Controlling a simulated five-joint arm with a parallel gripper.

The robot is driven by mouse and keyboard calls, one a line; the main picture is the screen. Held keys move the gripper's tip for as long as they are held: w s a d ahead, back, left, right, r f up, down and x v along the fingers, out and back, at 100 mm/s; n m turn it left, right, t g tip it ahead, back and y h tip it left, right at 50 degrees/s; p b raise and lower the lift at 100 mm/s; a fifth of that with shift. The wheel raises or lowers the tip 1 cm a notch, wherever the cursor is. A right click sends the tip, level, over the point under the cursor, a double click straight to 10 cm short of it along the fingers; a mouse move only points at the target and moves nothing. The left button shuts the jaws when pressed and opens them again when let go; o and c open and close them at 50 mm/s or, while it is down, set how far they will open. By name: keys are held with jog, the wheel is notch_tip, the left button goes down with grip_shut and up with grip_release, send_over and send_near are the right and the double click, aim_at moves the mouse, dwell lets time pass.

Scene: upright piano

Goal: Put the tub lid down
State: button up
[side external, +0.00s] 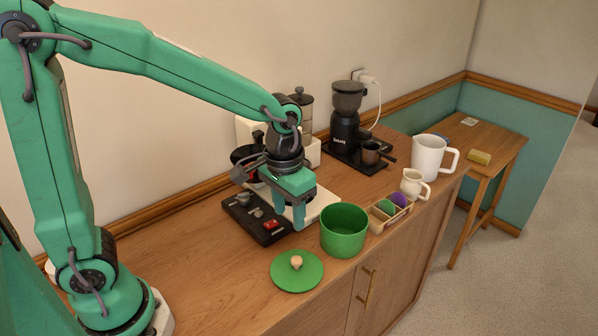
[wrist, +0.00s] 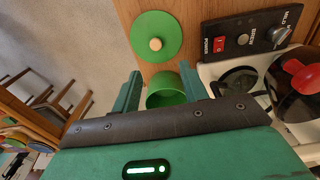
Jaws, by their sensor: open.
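The green tub lid (side external: 297,272) lies flat on the wooden cabinet top near its front edge, with a pale round knob in its middle. It also shows in the wrist view (wrist: 155,30). The green tub (side external: 344,232) stands open just right of and behind the lid. In the wrist view part of the tub (wrist: 165,92) shows between my fingers, the rest hidden by my gripper. My gripper (side external: 297,215) is open and empty, above the cabinet left of the tub and behind the lid. It touches neither the lid nor its knob. The fingers also show in the wrist view (wrist: 160,83).
A black control panel with a red switch (side external: 271,225) sits left of my gripper on a white machine base. A divided tray (side external: 377,226), a cream jug (side external: 413,184) and a white pitcher (side external: 428,157) stand right of the tub. A black grinder (side external: 346,130) is behind. The cabinet's left front is clear.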

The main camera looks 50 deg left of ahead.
jog(key=s+a+r+t, duration=0.5)
jog(key=s+a+r, duration=0.3)
jog(key=s, duration=0.3)
jog(key=shift+s+r, duration=0.35)
jog(key=shift+r, duration=0.2)
